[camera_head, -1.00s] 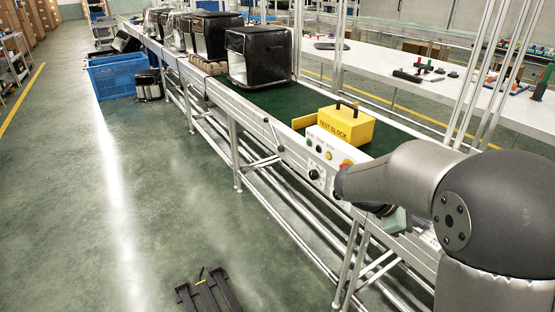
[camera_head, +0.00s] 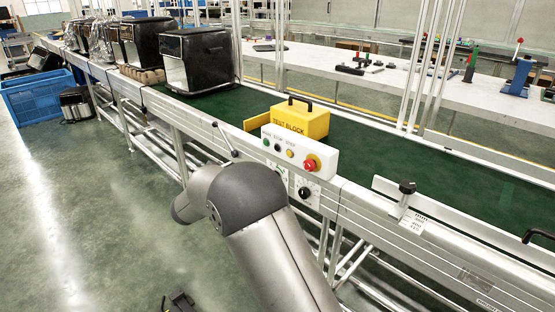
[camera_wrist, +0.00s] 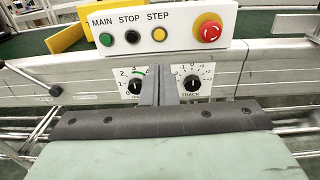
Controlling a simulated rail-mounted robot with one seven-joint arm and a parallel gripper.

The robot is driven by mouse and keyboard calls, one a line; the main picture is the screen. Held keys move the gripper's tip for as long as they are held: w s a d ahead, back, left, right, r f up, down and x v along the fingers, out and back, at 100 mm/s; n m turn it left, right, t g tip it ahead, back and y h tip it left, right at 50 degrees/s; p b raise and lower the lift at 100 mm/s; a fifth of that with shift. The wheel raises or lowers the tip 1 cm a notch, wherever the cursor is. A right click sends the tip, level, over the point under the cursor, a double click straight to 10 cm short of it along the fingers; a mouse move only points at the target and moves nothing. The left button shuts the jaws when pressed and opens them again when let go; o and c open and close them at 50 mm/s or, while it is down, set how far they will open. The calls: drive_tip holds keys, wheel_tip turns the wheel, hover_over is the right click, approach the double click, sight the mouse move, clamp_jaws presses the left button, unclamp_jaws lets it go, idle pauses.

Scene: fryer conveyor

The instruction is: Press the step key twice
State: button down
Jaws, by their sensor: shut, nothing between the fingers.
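The step key is a yellow button under the label STEP on a white control box (camera_wrist: 225,33). It shows in the wrist view (camera_wrist: 159,34) and in the head view (camera_head: 290,153). A green MAIN button (camera_wrist: 106,40) and a black STOP button (camera_wrist: 132,37) sit left of it, and a red mushroom button (camera_wrist: 208,28) sits right. My gripper (camera_wrist: 160,72) is shut and empty. In the picture its fingertips are just below the step key, in front of the dial panel, with no contact visible. In the head view my arm hides the gripper.
Two dials, one labelled TRACK (camera_wrist: 191,83), sit below the box. A yellow test block (camera_head: 300,122) stands on the green conveyor belt (camera_head: 375,150) behind it. A black-handled clamp (camera_head: 406,190) stands on the rail to the right. Black appliances (camera_head: 197,60) stand farther up the belt.

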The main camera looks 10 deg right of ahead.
sight(289, 153)
drive_tip(key=b+x, duration=0.1)
drive_tip(key=x, duration=1.2)
drive_tip(key=shift+w+d, duration=0.4)
drive_tip(key=shift+w+d+r, duration=0.15)
drive_tip(key=shift+w+d, duration=0.25)
drive_tip(key=shift+d, duration=0.35)
drive_tip(key=p+v, duration=0.1)
drive_tip(key=v, duration=1.4)
drive_tip(key=shift+w+a, duration=0.2)
drive_tip(key=shift+a, duration=0.1)
idle(3.8)
